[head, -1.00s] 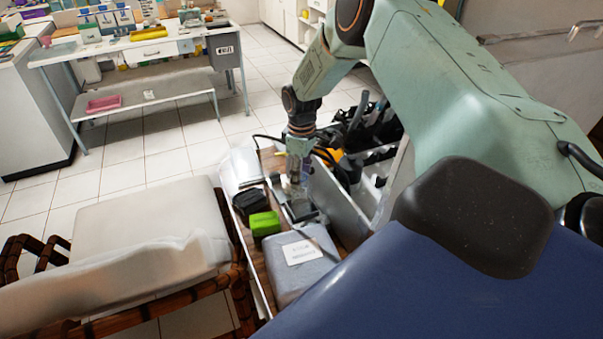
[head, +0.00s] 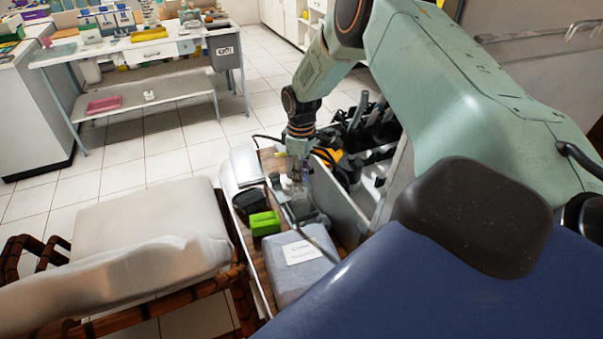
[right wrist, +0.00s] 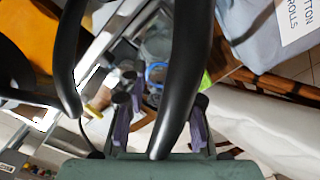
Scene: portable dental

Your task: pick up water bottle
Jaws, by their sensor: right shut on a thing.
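My right gripper (head: 298,190) reaches down from above into the tray beside the chair. It is shut on what looks like the water bottle, a clear greyish body with a blue ring (right wrist: 156,73) in the right wrist view. The purple finger parts (right wrist: 160,125) stand at both sides of it there. The bottle is small and partly hidden by the fingers and the dark curved parts in front. In the head view I cannot separate it clearly from the grey things below the gripper. My left gripper is not in view.
A green box (head: 264,223), a black item (head: 250,205) and a cotton rolls pack (head: 298,262) crowd the wooden tray. A grey-walled bin with dark tools and an orange item (head: 327,156) stands to the right. A white cushioned seat (head: 150,230) is at left.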

